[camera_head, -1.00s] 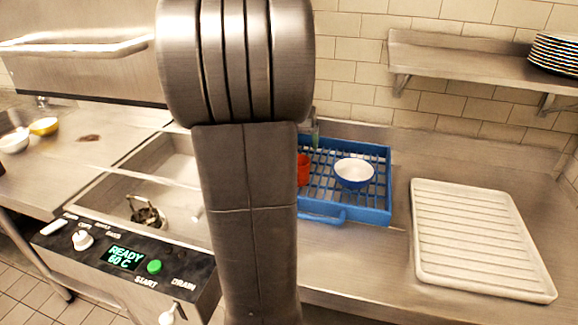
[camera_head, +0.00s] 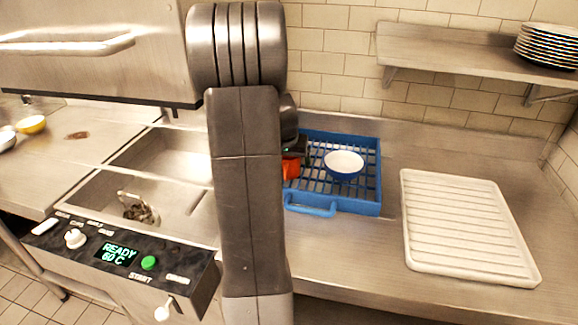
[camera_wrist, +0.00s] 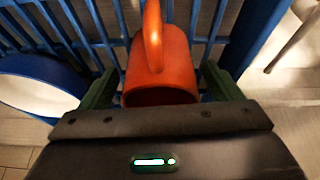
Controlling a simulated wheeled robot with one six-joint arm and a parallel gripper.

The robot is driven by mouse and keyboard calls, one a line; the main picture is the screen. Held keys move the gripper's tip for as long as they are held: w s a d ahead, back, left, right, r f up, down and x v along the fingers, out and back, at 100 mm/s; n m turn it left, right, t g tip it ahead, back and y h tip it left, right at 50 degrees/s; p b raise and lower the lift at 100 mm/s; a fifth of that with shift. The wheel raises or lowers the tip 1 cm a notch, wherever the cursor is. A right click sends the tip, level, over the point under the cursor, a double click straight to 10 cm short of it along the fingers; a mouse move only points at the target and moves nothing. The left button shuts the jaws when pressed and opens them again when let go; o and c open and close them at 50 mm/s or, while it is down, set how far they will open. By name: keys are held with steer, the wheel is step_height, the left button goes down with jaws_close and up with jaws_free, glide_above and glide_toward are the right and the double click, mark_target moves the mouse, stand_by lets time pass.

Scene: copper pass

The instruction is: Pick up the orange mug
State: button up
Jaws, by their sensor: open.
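The orange mug (camera_wrist: 172,66) is in the blue rack (camera_head: 368,196), with its handle facing up in the wrist view. In the head view the mug (camera_head: 291,169) is partly hidden by my arm and gripper. My gripper (camera_wrist: 160,88) is open, with one green finger on each side of the mug. I cannot tell whether the fingers touch it. In the head view my gripper (camera_head: 296,150) is at the rack's left side, over the mug.
A white and blue bowl (camera_head: 344,163) sits in the rack beside the mug. A white ribbed tray (camera_head: 468,228) lies on the counter to the right. A shelf (camera_head: 450,62) with stacked plates (camera_head: 547,45) hangs above. A sink basin (camera_head: 160,160) is on the left.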

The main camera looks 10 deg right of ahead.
steer(key=shift+f, duration=0.2)
steer(key=shift+w, duration=0.1)
steer(key=c, duration=1.2)
